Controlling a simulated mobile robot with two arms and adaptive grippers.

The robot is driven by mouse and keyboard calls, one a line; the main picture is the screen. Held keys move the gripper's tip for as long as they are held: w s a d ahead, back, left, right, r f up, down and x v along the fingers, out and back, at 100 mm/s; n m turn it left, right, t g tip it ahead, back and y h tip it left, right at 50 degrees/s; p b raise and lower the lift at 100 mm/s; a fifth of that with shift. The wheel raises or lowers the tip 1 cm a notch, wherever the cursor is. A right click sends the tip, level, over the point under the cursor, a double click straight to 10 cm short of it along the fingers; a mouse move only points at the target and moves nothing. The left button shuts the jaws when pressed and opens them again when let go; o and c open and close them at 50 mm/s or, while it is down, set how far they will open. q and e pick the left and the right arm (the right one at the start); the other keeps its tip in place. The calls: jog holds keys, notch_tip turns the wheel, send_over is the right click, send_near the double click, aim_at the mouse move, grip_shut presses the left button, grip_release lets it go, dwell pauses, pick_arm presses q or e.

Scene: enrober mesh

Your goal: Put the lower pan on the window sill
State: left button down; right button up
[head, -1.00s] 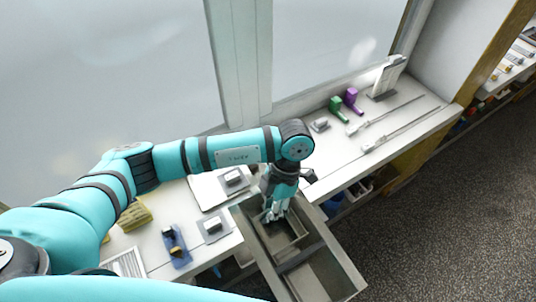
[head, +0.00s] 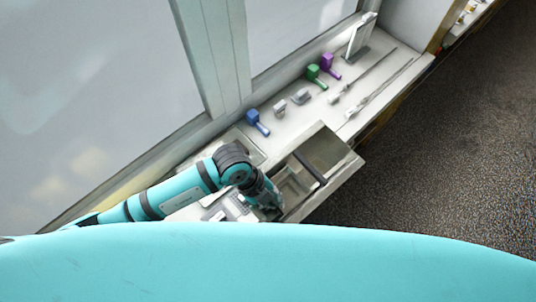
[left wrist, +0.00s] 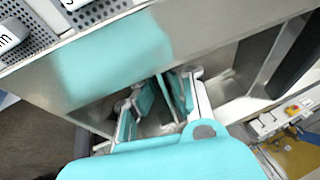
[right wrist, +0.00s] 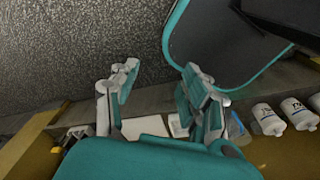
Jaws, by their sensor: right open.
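An open grey metal box with inner compartments (head: 330,150) stands at the front edge of the white ledge. I cannot tell which part of it is the lower pan. My left gripper (head: 272,198) points down into its nearer compartment. In the left wrist view, the left fingers (left wrist: 152,105) are apart inside the metal walls, with a thin metal edge showing between them. Contact is unclear. My right gripper (right wrist: 160,90) is open and empty, beside a dark teal-edged panel. The white sill (head: 290,118) runs along the window.
A blue scoop (head: 256,121), a green one (head: 316,75) and a purple one (head: 329,64) lie on the sill, with small grey blocks and long rods (head: 375,85). White bottles (right wrist: 268,118) are near the right gripper. Dark floor (head: 440,150) is open at right.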

aim_at(272, 158)
pick_arm(q)
jog(key=w+b, duration=0.1)
jog(key=w, duration=0.1)
jog(key=w+f+b, duration=0.1)
jog(key=w, duration=0.2)
jog(key=w+b, duration=0.1)
jog(key=w, duration=0.1)
jog(key=w+b, duration=0.2)
jog(key=w, duration=0.1)
jog(key=w+b, duration=0.1)
jog(key=w, duration=0.2)
jog(key=shift+a+f+b, duration=0.15)
jog(key=shift+f+b, duration=0.1)
jog(key=shift+b, duration=0.15)
jog(key=shift+w+r, duration=0.1)
jog(key=shift+w, duration=0.15)
jog(key=shift+f+b, duration=0.5)
jog(key=shift+b, duration=0.1)
notch_tip(272, 158, down, 3)
jog(key=shift+r+b, duration=0.2)
jog(key=shift+b, duration=1.05)
jog(key=shift+a+r, duration=0.1)
jog(key=c, duration=2)
grip_release()
jog(key=o, duration=0.5)
